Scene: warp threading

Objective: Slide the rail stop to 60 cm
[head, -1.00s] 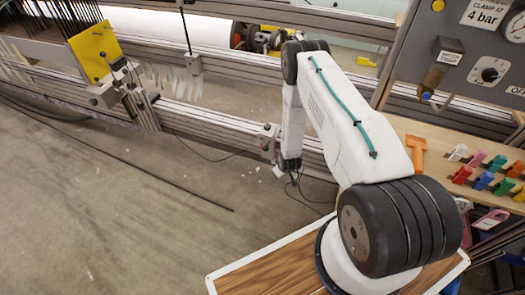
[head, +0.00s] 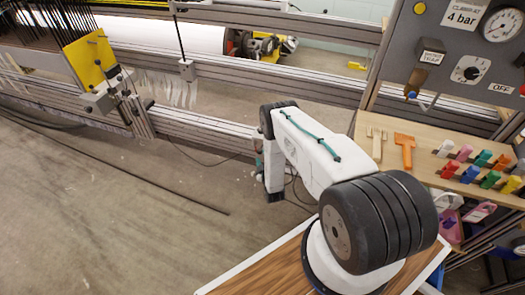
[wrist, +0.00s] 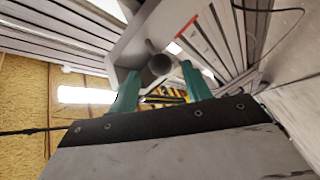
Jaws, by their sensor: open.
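In the wrist view, my gripper (wrist: 159,72) is open, with its two green fingers spread apart. A grey block with a round, hollow-looking knob (wrist: 158,64), which looks like the rail stop, shows beyond and between the fingertips. I cannot tell whether the fingers touch it. In the head view, my arm reaches to the front aluminium rail (head: 205,127), with its end low in front of it. No scale reading is legible.
A yellow card (head: 90,60) stands by a clamp assembly (head: 108,98) on the rail at left. The control panel (head: 455,55) is at upper right. Below it, a wooden shelf (head: 425,165) holds an orange tool (head: 405,147) and several coloured clips. The floor before the rail is mostly clear.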

